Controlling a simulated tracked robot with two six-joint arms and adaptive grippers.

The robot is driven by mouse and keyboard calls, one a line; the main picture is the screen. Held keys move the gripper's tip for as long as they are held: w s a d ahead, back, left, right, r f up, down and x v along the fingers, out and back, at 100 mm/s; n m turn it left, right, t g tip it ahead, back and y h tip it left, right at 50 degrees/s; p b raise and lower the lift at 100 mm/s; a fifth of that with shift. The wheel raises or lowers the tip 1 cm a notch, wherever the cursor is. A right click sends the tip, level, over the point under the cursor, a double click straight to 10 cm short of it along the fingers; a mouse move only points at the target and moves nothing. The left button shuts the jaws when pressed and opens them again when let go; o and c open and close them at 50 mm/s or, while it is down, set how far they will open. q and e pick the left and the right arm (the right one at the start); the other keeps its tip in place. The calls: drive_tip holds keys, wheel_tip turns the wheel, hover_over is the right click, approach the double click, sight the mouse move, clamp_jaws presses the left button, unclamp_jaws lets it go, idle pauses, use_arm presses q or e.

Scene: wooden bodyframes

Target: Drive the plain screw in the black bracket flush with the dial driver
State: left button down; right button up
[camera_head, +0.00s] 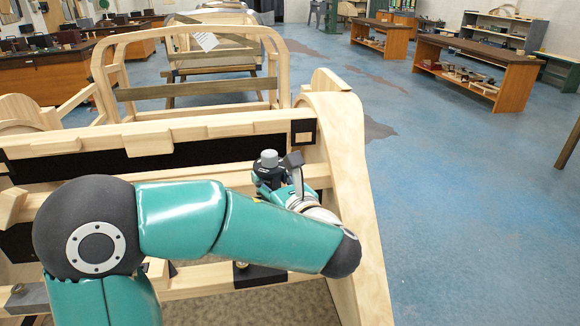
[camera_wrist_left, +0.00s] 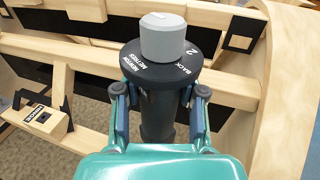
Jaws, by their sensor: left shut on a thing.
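The dial driver (camera_head: 268,158) is upright, with a grey knob above a black disc; in the wrist view its disc (camera_wrist_left: 162,68) carries white lettering and a 2. My left gripper (camera_wrist_left: 160,105) is shut around the driver's black body, one finger on each side. In the head view my left gripper (camera_head: 277,180) is over the wooden frame, partly covered by my arm. A black bracket plate (camera_head: 258,277) lies on the lower beam, with a brass-coloured piece (camera_head: 241,265) beside it. The driver's tip and the plain screw under it are hidden. My right gripper is not in view.
The wooden bodyframe (camera_head: 345,150) surrounds the driver, its curved side post close on the right. A labelled wooden block (camera_wrist_left: 42,119) sits at left in the wrist view. Workbenches (camera_head: 470,70) stand far off.

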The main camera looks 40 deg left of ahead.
use_arm(q)
drive_tip(key=shift+w+r, duration=0.1)
drive_tip(key=shift+w, duration=0.05)
drive_tip(key=shift+r, duration=0.1)
idle(0.3)
drive_tip(key=shift+f+b, duration=0.35)
drive_tip(key=shift+f, duration=0.25)
drive_tip(key=shift+f+b, duration=2)
drive_tip(key=shift+f, duration=0.7)
